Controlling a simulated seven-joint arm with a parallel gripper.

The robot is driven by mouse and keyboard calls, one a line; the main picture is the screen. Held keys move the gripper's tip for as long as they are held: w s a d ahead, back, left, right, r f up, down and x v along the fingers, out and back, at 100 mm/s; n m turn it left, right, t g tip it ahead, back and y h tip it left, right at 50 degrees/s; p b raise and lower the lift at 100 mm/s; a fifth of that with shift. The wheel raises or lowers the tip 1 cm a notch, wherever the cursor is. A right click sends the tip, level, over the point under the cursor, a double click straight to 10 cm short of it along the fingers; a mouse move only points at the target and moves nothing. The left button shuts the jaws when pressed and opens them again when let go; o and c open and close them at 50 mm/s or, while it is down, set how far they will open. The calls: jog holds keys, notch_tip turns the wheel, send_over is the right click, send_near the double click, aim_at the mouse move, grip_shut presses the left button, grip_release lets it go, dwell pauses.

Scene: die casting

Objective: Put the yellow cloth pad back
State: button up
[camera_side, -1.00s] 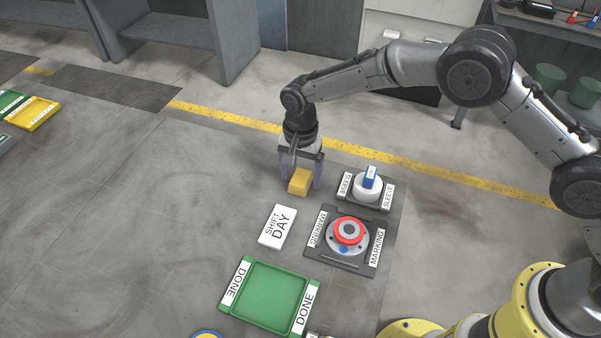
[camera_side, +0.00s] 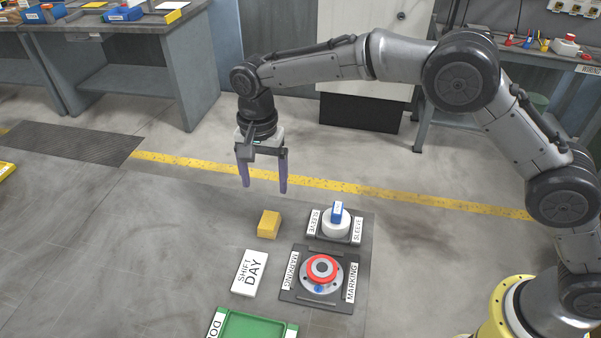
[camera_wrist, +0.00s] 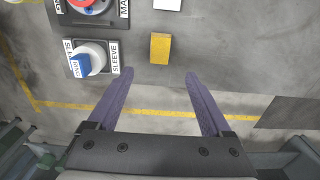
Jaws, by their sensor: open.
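The yellow cloth pad (camera_side: 269,224) lies on the grey floor-like work surface, left of the sleeve station (camera_side: 336,224) and above the white SHIFT DAY block (camera_side: 250,272) in the side view. In the wrist view the pad (camera_wrist: 160,48) is beyond the fingertips, roughly between their lines. My gripper (camera_side: 264,188) is open and empty, above the pad and apart from it. Its two purple fingers also show in the wrist view (camera_wrist: 160,75), spread wide with nothing between them.
The marking station (camera_side: 345,283) with a red ring (camera_side: 322,267) is right of the SHIFT DAY block. A green DONE tray (camera_side: 255,326) is at the bottom edge. Workbenches (camera_side: 110,50) stand behind. The surface left of the pad is clear.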

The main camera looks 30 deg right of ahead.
jog(key=s+d+r+n+t, duration=0.1)
jog(key=s+d+r+n, duration=0.1)
jog(key=s+d+r, duration=0.55)
jog(key=s+d+r+n+t, duration=0.2)
jog(key=s+d+r, duration=0.2)
jog(key=d+r, duration=0.55)
jog(key=s+d+f+n+t, duration=0.1)
jog(key=s+d, duration=0.4)
jog(key=s, duration=0.5)
jog(key=s+d+f+n+t, duration=0.1)
jog(key=s+d+f+n, duration=0.2)
jog(key=s, duration=0.7)
jog(key=d+n, duration=0.1)
jog(key=d, duration=0.1)
jog(key=shift+s+d+t, duration=0.3)
jog(key=shift+s, duration=0.1)
